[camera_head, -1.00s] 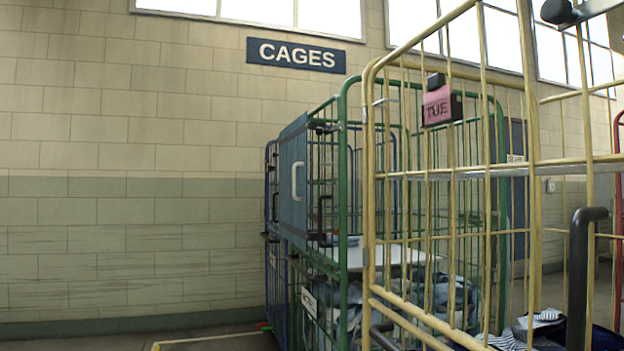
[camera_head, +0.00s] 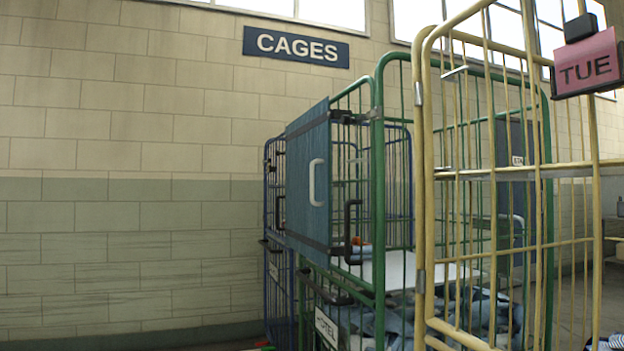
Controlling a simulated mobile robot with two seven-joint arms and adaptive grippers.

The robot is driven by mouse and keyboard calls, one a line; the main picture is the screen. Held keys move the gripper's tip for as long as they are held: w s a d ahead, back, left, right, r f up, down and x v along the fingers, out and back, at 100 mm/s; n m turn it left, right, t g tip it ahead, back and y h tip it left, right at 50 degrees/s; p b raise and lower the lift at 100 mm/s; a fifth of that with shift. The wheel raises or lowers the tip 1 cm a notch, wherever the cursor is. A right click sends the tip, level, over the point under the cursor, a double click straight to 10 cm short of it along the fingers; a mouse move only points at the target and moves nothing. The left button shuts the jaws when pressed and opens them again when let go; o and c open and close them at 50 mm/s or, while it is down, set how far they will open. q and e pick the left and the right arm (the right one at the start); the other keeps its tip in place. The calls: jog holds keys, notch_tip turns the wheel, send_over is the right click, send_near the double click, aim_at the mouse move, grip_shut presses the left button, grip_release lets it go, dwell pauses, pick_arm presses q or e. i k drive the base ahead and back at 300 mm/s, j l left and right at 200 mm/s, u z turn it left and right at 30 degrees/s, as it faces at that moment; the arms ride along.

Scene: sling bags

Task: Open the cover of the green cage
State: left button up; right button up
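The green cage (camera_head: 379,205) stands right of centre, partly behind a yellow cage. A blue-grey cover panel (camera_head: 308,180) with a white handle (camera_head: 312,183) fills the upper part of its left-facing side. Dark straps or hinges show at the panel's top and bottom edges, near a black handle (camera_head: 348,229). A white label reading roughly "HOTEL" (camera_head: 326,327) hangs on the lower front. Cloth (camera_head: 400,315) and a white flat surface lie inside. Neither of my grippers shows in the view.
A yellow cage (camera_head: 428,190) with a pink "TUE" sign (camera_head: 586,64) stands close on the right and covers part of the green cage. A blue cage (camera_head: 267,250) stands behind it. The left side, before the tiled wall (camera_head: 130,220), looks clear.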

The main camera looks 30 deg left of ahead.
aim_at(307, 229)
jog(key=i+j, duration=0.15)
jog(key=j, duration=0.2)
jog(key=i+j, duration=0.15)
jog(key=j, duration=0.25)
jog(key=i+j, duration=0.15)
jog(key=j, duration=0.2)
jog(key=z, duration=0.05)
